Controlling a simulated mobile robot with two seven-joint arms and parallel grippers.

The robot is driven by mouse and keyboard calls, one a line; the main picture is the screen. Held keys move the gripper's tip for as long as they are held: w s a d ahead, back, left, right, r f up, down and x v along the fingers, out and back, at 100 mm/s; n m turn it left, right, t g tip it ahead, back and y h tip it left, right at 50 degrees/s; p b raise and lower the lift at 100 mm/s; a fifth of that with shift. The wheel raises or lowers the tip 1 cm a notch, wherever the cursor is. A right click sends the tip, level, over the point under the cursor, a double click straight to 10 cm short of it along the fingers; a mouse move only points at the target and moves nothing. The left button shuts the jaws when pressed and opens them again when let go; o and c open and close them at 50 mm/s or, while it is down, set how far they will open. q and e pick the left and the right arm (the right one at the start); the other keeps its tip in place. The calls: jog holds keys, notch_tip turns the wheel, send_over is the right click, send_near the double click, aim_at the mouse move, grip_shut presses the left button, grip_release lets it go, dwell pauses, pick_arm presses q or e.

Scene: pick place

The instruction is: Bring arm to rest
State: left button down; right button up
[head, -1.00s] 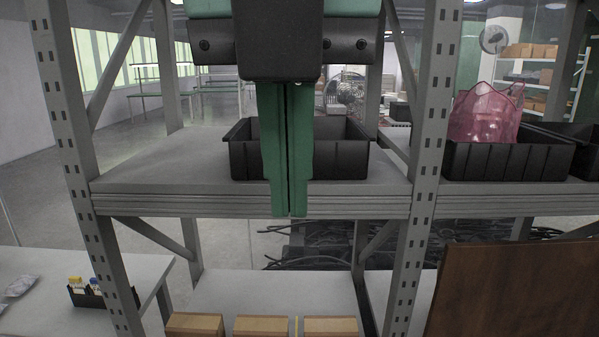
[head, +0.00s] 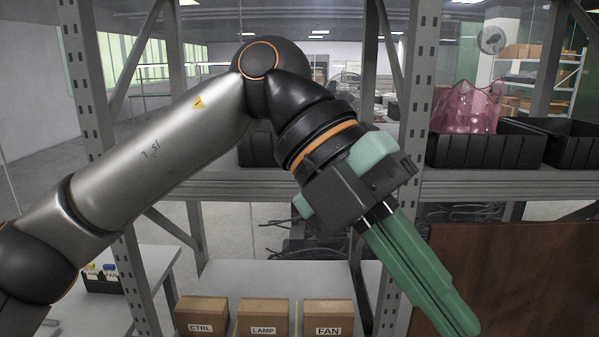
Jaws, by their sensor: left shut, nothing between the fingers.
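My left arm comes in from the left and bends over in front of the shelf rack. Its left gripper (head: 462,325) has green fingers pressed together with nothing between them. The fingers point down and to the right, in front of a brown panel (head: 520,275). My right gripper does not show in the head view.
A grey shelf (head: 500,183) holds a black bin (head: 490,152) with a pink translucent bag (head: 466,108). Boxes labelled CTRL (head: 203,315), LAMP (head: 263,317) and FAN (head: 329,317) sit on the lower shelf. Another black bin (head: 256,151) is partly hidden behind my arm.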

pick_arm(q)
jog(key=w+a+f+n+t+h, duration=0.1)
jog(key=w+a+n+t+h, duration=0.1)
jog(key=w+n+h, duration=1.3)
jog(key=w+a+f+n+t+y, duration=0.3)
jog(key=f+n+t, duration=0.3)
jog(key=f+t, duration=0.15)
jog(key=w+a+f+n+t+y, duration=0.2)
jog(key=a+f+n+t+y, duration=0.15)
jog(key=f+n+t, duration=0.35)
jog(key=w+a+f+n+t+y, duration=0.3)
jog(key=a+f+n+t, duration=0.15)
jog(key=f+t, duration=0.35)
jog(key=s+a+f+n+g+y, duration=0.2)
jog(key=s+a+f+n+y, duration=0.15)
jog(key=f, duration=0.75)
jog(key=s+a+f+n+g+y, duration=0.15)
jog(key=s+a+f+y, duration=0.3)
jog(key=f, duration=0.55)
jog(key=s+a+f+n+g+y, duration=0.1)
jog(key=s+a+f+g, duration=0.1)
jog(key=s+f, duration=0.4)
jog(key=s+a+f+n+g+y, duration=0.1)
jog(key=s+a+f+g, duration=0.2)
jog(key=s+f, duration=0.4)
jog(key=shift+s+a+f+y, duration=0.25)
jog(key=shift+s+y, duration=0.1)
jog(key=shift+s, duration=0.4)
